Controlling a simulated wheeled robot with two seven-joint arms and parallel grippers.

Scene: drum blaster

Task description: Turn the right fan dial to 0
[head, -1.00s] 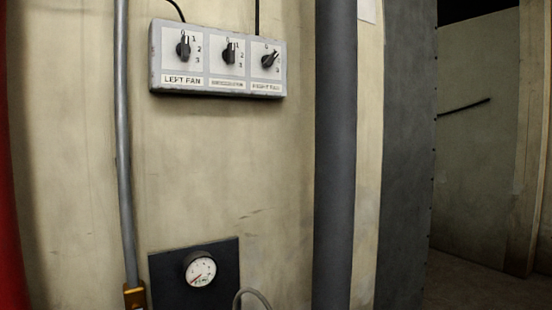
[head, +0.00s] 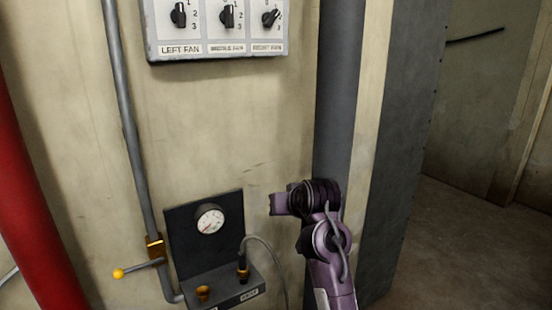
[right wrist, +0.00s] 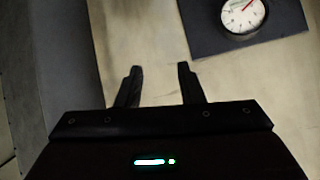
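The grey fan control box (head: 216,54) hangs on the wall at the top of the head view, its top edge cut off. It carries three black dials over labels. The right fan dial (head: 270,18) is tilted, with its pointer toward the upper right; the left and middle dials (head: 227,16) stand about upright. My right gripper (head: 278,204) is well below the box, in front of the wall beside the dark pipe. In the right wrist view the right gripper's two fingers (right wrist: 159,85) are apart with nothing between them. My left gripper is not in view.
A pressure gauge (head: 210,219) on a black panel is low on the wall, left of my right arm; it also shows in the right wrist view (right wrist: 244,14). A thick dark vertical pipe (head: 340,95) stands right of the box.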

